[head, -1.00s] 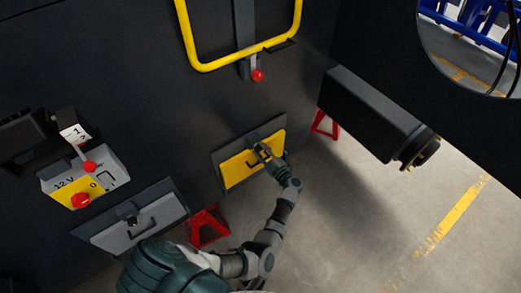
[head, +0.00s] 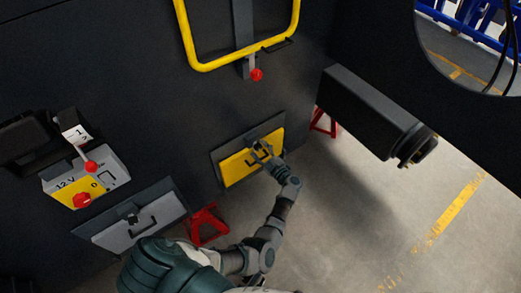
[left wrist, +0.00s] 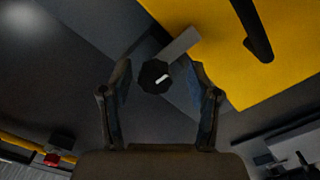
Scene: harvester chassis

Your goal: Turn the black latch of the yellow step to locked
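The yellow step (head: 236,170) is a yellow panel in a dark frame on the chassis wall, with a black handle. It also fills the upper right of the left wrist view (left wrist: 285,75), with its black handle (left wrist: 252,30). The black latch (left wrist: 150,78) is a round knob with a white mark pointing up and right. A grey tab extends from it over the yellow panel's edge. My left gripper (head: 262,150) is at the step's upper edge. In the left wrist view its fingers (left wrist: 160,70) are apart, with the latch between them; contact cannot be told. My right gripper is not in view.
A grey step panel (head: 135,228) and a 12 V switch box (head: 68,187) with red knobs are at left. A yellow rail (head: 240,58) is above. A black beam (head: 370,110) sticks out at right. Red stands (head: 208,222) are below; open floor lies at lower right.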

